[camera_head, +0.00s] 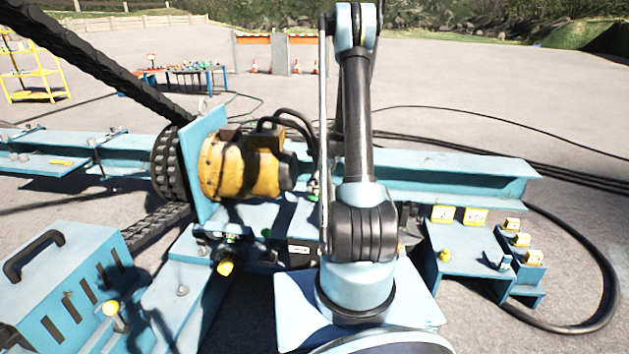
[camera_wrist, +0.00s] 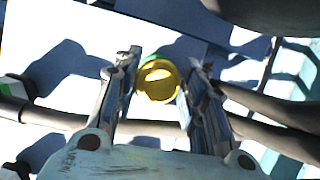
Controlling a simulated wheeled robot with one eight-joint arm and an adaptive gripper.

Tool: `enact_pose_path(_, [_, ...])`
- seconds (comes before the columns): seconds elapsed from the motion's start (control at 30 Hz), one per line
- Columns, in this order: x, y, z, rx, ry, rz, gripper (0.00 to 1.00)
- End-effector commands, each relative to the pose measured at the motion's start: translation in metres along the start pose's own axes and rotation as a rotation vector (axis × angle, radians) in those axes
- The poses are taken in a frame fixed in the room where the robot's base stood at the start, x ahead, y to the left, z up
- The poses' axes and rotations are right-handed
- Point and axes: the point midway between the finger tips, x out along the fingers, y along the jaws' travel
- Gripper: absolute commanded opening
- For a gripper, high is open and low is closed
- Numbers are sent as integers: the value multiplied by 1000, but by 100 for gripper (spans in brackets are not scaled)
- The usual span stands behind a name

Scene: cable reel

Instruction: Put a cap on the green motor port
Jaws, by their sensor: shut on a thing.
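My gripper (camera_wrist: 162,92) is shut on a yellow round cap (camera_wrist: 158,83), with one finger on each side of it. A green rim (camera_wrist: 157,61), seemingly the green port, shows just behind the cap's upper edge in the wrist view. The cap covers most of it, and I cannot tell whether the two touch. In the head view the yellow motor (camera_head: 240,165) sits on the blue frame left of my arm. A small green fitting (camera_head: 313,196) shows beside my arm there. My gripper cannot be made out in the head view.
A stepped blue stand (camera_head: 468,262) at right bears several small yellow-topped pieces. Black hoses (camera_head: 292,118) arch beside the motor, and a dark cable (camera_wrist: 60,119) crosses the wrist view. A blue box with a handle (camera_head: 65,285) stands at front left.

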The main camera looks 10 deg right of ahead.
Motion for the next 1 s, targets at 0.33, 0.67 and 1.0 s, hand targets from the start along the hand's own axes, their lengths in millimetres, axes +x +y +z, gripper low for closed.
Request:
enact_pose_path(0.33, [14, 0, -6, 0, 0, 0, 15])
enact_pose_path(0.67, [15, 0, -6, 1, 0, 0, 15])
enact_pose_path(1.0, [15, 0, -8, 2, 0, -1, 15])
